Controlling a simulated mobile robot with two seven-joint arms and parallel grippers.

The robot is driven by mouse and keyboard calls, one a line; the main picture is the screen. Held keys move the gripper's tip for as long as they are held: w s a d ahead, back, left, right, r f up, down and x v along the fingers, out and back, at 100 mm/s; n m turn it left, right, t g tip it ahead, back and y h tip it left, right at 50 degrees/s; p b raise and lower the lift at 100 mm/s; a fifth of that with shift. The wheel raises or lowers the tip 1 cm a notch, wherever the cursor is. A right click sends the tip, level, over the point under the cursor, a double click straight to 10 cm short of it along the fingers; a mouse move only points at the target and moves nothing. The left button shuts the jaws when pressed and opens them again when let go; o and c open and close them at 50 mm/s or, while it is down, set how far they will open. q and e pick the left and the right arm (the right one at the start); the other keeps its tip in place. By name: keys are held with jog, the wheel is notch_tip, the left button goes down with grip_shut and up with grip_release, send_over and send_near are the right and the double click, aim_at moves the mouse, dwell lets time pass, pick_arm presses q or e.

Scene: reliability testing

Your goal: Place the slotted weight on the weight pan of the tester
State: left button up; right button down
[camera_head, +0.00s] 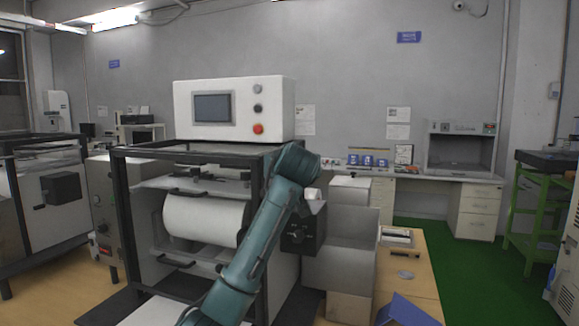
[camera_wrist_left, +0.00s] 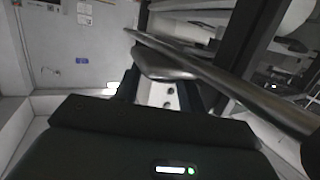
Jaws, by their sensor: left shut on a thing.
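My teal left arm rises through the middle of the head view, but its gripper is hidden there behind the wrist and the tester. In the left wrist view my left gripper (camera_wrist_left: 160,92) is shut on a grey metal piece, apparently the slotted weight (camera_wrist_left: 163,66). Its slot cannot be made out. A long metal bar (camera_wrist_left: 225,78) crosses close by it; whether they touch is unclear. The tester (camera_head: 233,108) has a black frame, a white roller and a control panel on top. I cannot pick out the weight pan. My right gripper is out of view.
A wooden table (camera_head: 422,262) right of the tester carries a small grey disc (camera_head: 405,275) and a blue object (camera_head: 408,311). Grey boxes (camera_head: 340,252) stand between tester and table. A black box (camera_head: 303,235) sits on the tester's right side.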

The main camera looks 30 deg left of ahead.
pick_arm(q)
jog(key=shift+f, duration=0.3)
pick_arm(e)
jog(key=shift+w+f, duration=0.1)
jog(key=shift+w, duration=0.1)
pick_arm(q)
jog(key=shift+f+b, duration=0.35)
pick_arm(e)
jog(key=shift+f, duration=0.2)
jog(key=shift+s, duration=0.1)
pick_arm(q)
jog(key=o, duration=1.3)
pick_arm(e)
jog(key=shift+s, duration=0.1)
pick_arm(q)
jog(key=shift+s+d, duration=0.3)
jog(key=b+v, duration=0.2)
jog(key=v, duration=1)
jog(key=shift+s+d+r+b, duration=0.1)
jog(key=shift+s+r+b, duration=0.1)
jog(key=shift+b, duration=0.2)
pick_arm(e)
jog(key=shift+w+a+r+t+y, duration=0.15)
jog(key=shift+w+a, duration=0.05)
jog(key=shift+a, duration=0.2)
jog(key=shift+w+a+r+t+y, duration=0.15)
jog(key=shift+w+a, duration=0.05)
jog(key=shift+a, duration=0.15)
